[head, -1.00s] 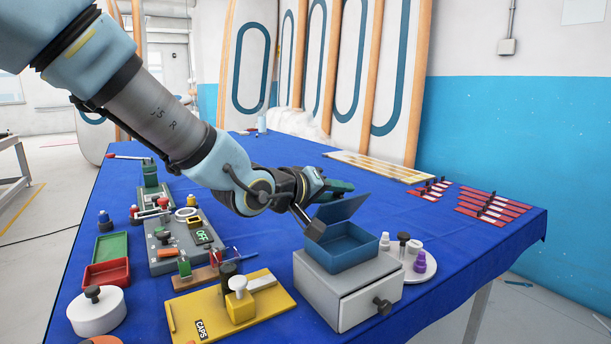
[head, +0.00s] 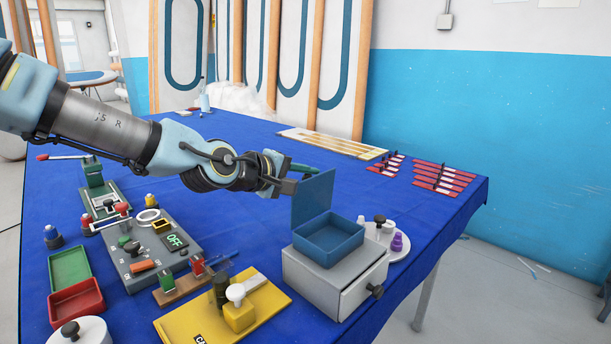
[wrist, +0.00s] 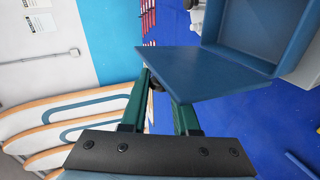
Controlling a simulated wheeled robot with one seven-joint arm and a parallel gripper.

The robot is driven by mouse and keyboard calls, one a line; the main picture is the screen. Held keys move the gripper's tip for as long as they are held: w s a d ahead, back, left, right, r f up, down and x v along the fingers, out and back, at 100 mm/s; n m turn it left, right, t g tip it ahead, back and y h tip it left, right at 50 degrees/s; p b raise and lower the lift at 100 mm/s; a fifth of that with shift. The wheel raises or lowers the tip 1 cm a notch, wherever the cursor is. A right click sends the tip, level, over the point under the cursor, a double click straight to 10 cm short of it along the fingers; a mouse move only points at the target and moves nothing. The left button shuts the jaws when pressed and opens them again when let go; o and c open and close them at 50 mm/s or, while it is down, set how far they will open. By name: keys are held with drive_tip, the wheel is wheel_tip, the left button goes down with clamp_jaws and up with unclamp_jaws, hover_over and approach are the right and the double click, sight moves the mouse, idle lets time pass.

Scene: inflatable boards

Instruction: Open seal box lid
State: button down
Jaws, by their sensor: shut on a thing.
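The seal box (head: 333,240) is a small open blue box standing on a grey drawer unit. Its blue lid (head: 314,200) stands raised, close to upright, along the box's left edge. The box's inside shows. My gripper (head: 290,180), with green fingers, is at the lid's upper left edge. The exact contact is partly hidden behind the lid.
The grey drawer unit (head: 322,284) has a dark knob in front. A round white tray (head: 402,246) with small bottles stands right of it. A yellow board (head: 270,303), a grey panel (head: 150,250) and red and green trays crowd the left. The blue table behind is mostly clear.

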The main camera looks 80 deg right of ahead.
idle(0.3)
drive_tip(key=c, duration=0.7)
unclamp_jaws()
drive_tip(key=b+v, duration=0.3)
drive_tip(key=v, duration=0.7)
drive_tip(key=shift+w+a+r, duration=0.15)
drive_tip(key=shift+w+a, duration=0.1)
